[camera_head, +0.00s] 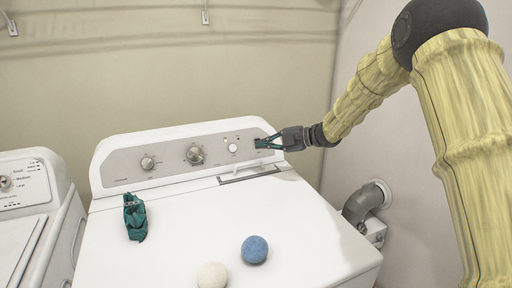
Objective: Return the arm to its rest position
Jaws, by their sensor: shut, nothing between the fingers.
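My gripper (265,143) is at the right end of the control panel (175,160) of a white dryer. Its teal fingers point left and are shut with nothing between them. The fingertips appear close to the panel, just right of a white button (232,148); I cannot tell whether they touch it. My arm reaches in from the right of the view, bent at a dark joint high up, over the right side of the machine.
On the white dryer top (180,255) lie a blue ball (254,249), a pale ball (212,275) and a crumpled teal object (135,217). A second machine (25,190) stands at left. A grey vent pipe (362,205) is at right. The wall is close behind.

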